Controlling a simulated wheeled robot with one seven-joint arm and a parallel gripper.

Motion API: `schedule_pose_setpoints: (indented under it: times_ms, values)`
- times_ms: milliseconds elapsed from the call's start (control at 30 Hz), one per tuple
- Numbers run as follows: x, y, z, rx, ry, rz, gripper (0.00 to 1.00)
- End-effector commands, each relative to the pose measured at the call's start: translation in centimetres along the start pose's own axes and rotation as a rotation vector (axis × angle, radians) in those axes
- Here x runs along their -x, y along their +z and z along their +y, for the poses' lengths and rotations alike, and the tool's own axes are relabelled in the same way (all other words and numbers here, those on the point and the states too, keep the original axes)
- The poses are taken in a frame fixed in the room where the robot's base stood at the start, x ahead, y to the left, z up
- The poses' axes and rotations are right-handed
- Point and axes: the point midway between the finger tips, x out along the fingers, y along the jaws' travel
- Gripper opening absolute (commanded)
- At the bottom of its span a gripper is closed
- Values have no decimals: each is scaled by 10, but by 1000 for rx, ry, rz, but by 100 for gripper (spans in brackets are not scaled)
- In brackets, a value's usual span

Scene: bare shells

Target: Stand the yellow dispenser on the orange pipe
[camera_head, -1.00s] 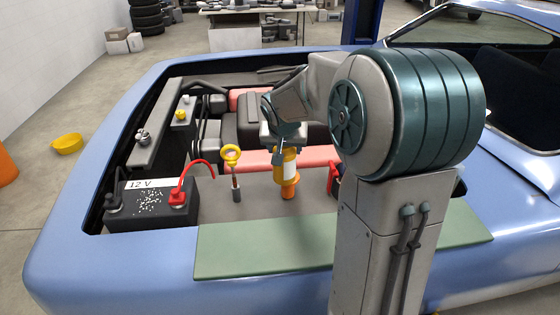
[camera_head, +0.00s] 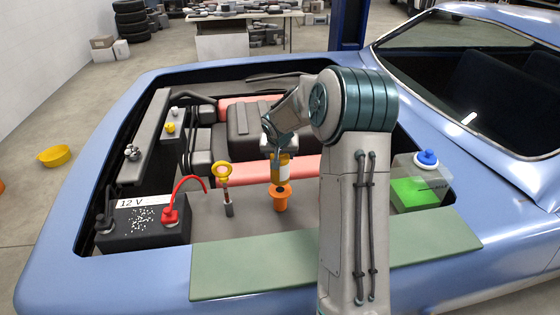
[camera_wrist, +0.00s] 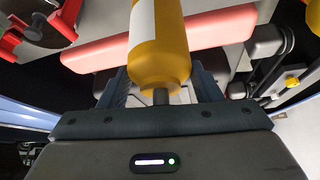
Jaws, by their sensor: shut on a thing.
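The yellow dispenser (camera_head: 281,171), with a white label, is upright in my gripper (camera_head: 275,152). In the wrist view the dispenser (camera_wrist: 158,55) lies between the two dark fingers of my gripper (camera_wrist: 161,92), which is shut on it. The orange pipe (camera_head: 282,197), with a wide rim, stands upright in the engine bay directly below the dispenser. The dispenser's lower end is at or just above the pipe's rim. I cannot tell whether they touch. The fingertips are partly hidden in the head view.
The yellow-ringed dipstick (camera_head: 223,175) stands left of the pipe, beside the black 12 V battery (camera_head: 145,222) with a red cable. A green mat (camera_head: 270,266) lies on the front edge. A clear tank with green fluid (camera_head: 416,194) stands right of my arm.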

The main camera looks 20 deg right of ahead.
Motion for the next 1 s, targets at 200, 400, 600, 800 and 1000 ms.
schedule_pose_setpoints:
  times_ms: [200,400,600,800,1000]
  values:
    - [-13,0,1,1,0,0,3]
    - [-36,14,0,1,-1,1,3]
    - [-40,16,0,-1,-1,3,3]
    - [-43,17,0,-1,-1,3,3]
    - [-43,18,1,0,0,1,80]
